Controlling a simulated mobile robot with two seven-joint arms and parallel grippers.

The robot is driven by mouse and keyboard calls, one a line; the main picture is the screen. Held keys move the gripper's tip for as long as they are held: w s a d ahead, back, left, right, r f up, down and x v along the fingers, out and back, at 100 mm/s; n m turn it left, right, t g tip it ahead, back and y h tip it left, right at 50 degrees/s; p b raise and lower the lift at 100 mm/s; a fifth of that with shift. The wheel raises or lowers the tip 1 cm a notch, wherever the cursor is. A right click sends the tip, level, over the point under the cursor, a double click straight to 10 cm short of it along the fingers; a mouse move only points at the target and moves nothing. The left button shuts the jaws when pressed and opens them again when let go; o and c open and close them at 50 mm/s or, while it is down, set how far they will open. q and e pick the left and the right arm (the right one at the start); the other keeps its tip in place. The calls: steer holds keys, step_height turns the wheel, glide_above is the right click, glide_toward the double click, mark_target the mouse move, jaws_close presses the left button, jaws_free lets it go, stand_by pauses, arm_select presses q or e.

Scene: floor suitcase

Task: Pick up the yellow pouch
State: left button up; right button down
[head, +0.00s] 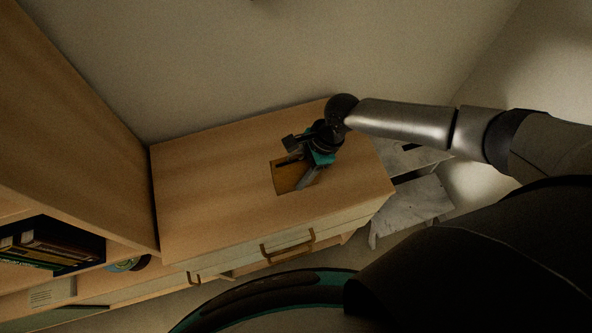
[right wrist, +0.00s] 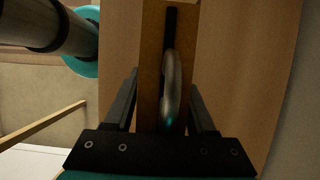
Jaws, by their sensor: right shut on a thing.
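I cannot tell whether the pouch still touches the cabinet top. My left gripper is not in view.
A tall wooden shelf unit (head: 65,110) with books (head: 45,250) stands at the left. The cabinet front has drawers with handles (head: 288,245). A grey stool-like piece (head: 410,210) stands to the right. The rest of the cabinet top is clear.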

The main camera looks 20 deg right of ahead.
step_height(320, 180, up, 20)
steer(key=p, duration=0.4)
stand_by(1.0)
